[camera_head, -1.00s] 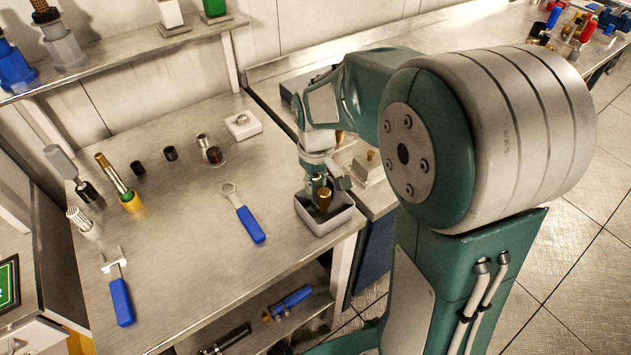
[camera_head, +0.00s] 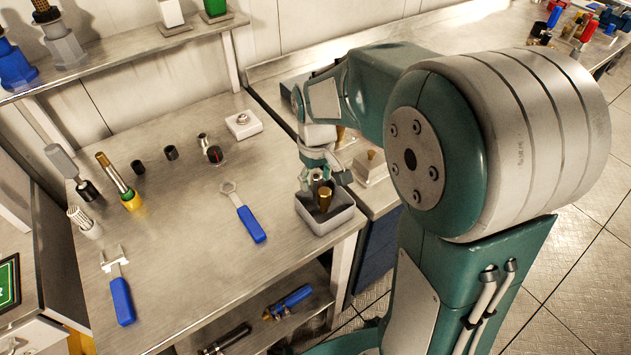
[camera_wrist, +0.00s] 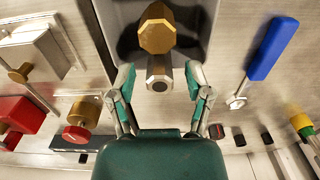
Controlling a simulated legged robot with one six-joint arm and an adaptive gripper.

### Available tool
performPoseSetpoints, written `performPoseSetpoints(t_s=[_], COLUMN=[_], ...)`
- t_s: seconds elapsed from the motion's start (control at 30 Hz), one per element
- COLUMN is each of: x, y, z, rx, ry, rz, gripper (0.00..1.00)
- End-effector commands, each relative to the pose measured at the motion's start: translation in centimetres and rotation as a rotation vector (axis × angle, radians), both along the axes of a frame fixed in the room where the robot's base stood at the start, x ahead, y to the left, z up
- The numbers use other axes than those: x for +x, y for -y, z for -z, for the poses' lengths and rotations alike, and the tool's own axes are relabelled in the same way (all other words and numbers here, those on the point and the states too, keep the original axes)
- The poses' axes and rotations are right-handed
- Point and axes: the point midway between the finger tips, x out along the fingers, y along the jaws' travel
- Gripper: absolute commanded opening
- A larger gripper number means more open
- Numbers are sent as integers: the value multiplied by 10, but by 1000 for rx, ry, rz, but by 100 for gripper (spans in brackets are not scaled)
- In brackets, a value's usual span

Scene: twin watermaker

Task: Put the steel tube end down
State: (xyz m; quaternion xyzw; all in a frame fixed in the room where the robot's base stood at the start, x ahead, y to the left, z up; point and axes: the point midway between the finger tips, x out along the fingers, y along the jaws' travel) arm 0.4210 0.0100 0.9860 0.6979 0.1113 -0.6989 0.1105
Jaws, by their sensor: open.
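The steel tube end, a grey hexagonal piece with a dark bore, shows in the wrist view (camera_wrist: 159,72) just beyond and between my fingertips. In the head view it (camera_head: 317,179) stands in the grey tray (camera_head: 328,224) at the bench's right front corner. A brass hexagonal piece (camera_head: 325,199) stands beside it in the tray and shows large in the wrist view (camera_wrist: 157,30). My gripper (camera_head: 323,178) is over the tray, its fingers spread on either side of the tube end, with gaps visible in the wrist view (camera_wrist: 160,80). The tube end's base is hidden.
A blue-handled wrench (camera_head: 245,213) lies left of the tray. A white block (camera_head: 243,125) and several small dark and steel rings stand farther back. A brass-and-yellow tool (camera_head: 120,184) stands at the left. The middle of the bench is mostly clear.

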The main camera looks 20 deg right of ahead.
Motion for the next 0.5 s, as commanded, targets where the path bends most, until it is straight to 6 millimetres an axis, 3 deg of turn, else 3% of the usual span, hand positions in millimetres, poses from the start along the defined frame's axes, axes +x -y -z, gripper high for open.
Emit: performPoseSetpoints(t_s=[0.3,0.5], x=[1,0], y=[0,0], z=[-68,-97], rx=[0,0], ry=[6,3], rz=[0,0], gripper=[65,65])
